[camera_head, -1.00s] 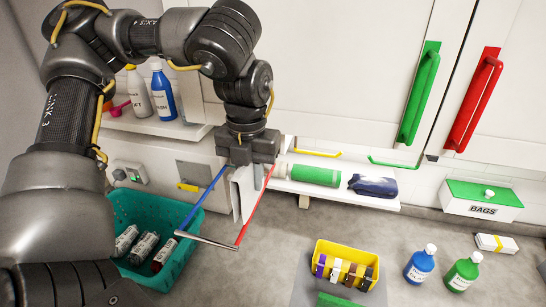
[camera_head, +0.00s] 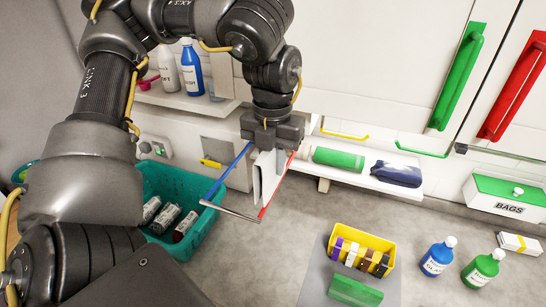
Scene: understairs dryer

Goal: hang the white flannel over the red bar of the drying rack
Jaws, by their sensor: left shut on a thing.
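My left gripper (camera_head: 270,143) is shut on the white flannel (camera_head: 265,179), which hangs down below the jaws. The flannel hangs between the drying rack's blue bar (camera_head: 228,174) on the left and its red bar (camera_head: 277,187) on the right, close to the red bar. A grey end piece (camera_head: 230,212) joins the front ends of both bars. The gripper hides the rear ends of the bars and the flannel's top edge. I cannot tell whether the flannel touches the red bar. My right gripper is not in view.
A shelf with a green roll (camera_head: 338,158) and a blue cloth bundle (camera_head: 397,174) is to the right. A yellow tray (camera_head: 386,246) and bottles stand at the lower right. Grey surface before the rack is clear.

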